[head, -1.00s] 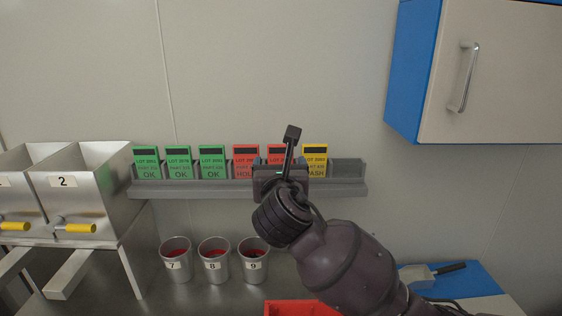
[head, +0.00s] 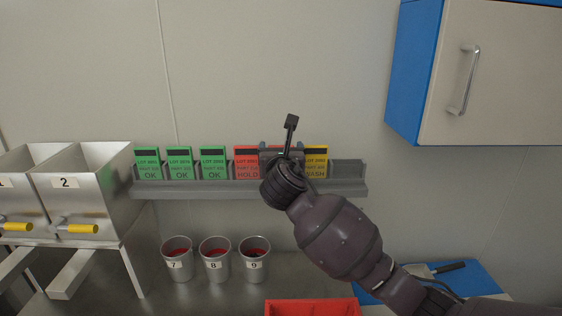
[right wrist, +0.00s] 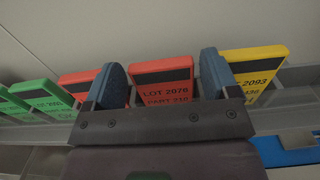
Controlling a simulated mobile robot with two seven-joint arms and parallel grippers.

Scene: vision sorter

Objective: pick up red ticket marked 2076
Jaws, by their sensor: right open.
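The red ticket marked LOT 2076 (right wrist: 163,77) stands in the wall rack (head: 346,190). In the right wrist view it lies between the two blue fingers of my right gripper (right wrist: 162,66), with a gap on each side. My right gripper is open; in the head view (head: 281,148) it is at the rack and hides most of this ticket. Another red ticket (head: 246,161) marked HOLD stands just left of it, and a yellow ticket (head: 316,162) stands just right. My left gripper is not in view.
Several green tickets (head: 180,162) fill the left of the rack; its right end is empty. Below stand metal cups (head: 216,262) and a red bin (head: 312,307). Hoppers (head: 90,205) stand left. A blue-sided cabinet (head: 415,75) hangs at upper right.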

